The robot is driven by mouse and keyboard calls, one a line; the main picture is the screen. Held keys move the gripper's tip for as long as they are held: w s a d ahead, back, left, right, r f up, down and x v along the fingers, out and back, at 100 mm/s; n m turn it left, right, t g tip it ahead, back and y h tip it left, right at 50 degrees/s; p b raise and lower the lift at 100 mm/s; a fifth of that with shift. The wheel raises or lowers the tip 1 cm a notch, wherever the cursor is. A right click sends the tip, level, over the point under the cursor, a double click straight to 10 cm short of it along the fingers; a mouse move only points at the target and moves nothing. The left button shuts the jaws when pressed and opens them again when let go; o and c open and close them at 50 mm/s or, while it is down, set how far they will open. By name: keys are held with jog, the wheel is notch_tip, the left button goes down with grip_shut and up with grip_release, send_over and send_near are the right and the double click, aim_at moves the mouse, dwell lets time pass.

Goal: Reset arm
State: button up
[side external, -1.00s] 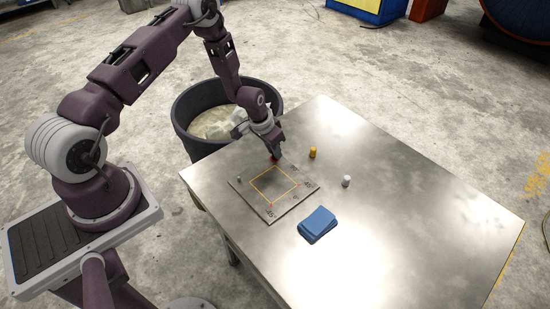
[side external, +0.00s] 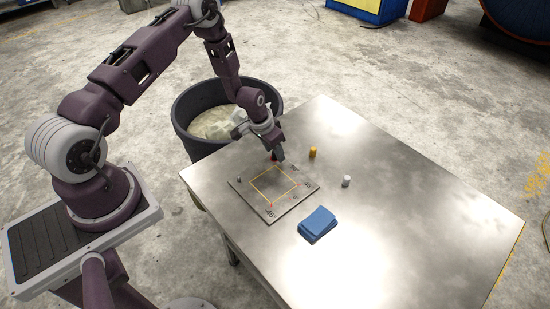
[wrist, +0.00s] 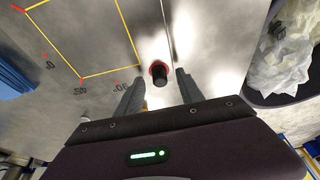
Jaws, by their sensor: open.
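My gripper (side external: 279,157) is at the far corner of the square plate (side external: 257,202) on the metal table. In the wrist view my gripper (wrist: 159,76) is open, with a gap on both sides of a dark cylinder (wrist: 159,79) that has a red ring around it. The cylinder appears between the fingers and not gripped. In the side view only a bit of red shows beside the fingers. The plate carries a yellow square outline and angle marks.
A yellow cylinder (side external: 312,152) and a white one (side external: 346,181) stand right of the plate. A blue stack (side external: 318,223) lies near its front corner. A dark bin (side external: 187,138) with crumpled pale material stands behind the table. The table's right side is clear.

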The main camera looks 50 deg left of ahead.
jog(key=shift+r, duration=0.1)
jog(key=s+d+r, duration=0.2)
jog(key=s+r, duration=0.1)
jog(key=r, duration=0.7)
jog(key=s+d+r+t, duration=0.1)
jog(key=s+d+r, duration=0.15)
jog(key=r, duration=0.75)
jog(key=s+d+r, duration=0.2)
jog(key=s+r, duration=0.1)
jog(key=r, duration=0.7)
jog(key=s+d+r, duration=0.2)
jog(key=s+r, duration=0.1)
jog(key=s, duration=0.4)
jog(key=s+d+r, duration=0.2)
jog(key=s+r, duration=0.2)
jog(key=s, duration=0.4)
jog(key=s+d+r+t, duration=0.1)
jog(key=s+r, duration=0.2)
jog(key=s, duration=0.4)
jog(key=shift+s+d+r, duration=0.2)
jog(key=shift+s+d, duration=0.1)
jog(key=shift+d, duration=0.1)
jog(key=shift+o, duration=0.3)
